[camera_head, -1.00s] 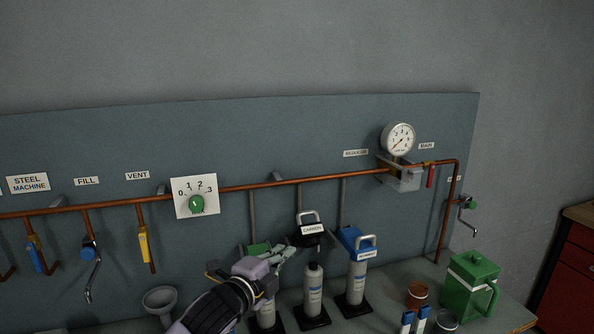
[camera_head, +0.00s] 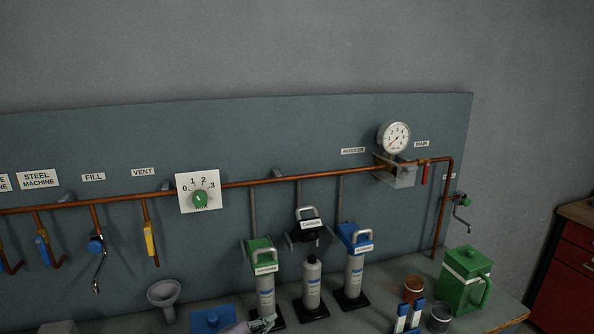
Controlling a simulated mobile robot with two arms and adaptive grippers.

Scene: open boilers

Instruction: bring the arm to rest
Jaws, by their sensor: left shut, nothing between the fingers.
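My left gripper (camera_head: 262,325) shows only at the bottom edge of the head view, low in front of the cartridge with the green head. Its fingers are shut with nothing between them, and most of the arm is below the frame. My right gripper is not in view.
A copper pipe (camera_head: 320,176) runs along the grey panel, with a dial (camera_head: 199,193), a gauge (camera_head: 394,137) and valve handles. A funnel (camera_head: 164,295), a blue item (camera_head: 212,319), a brown cup (camera_head: 413,288) and a green jug (camera_head: 467,279) stand on the bench.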

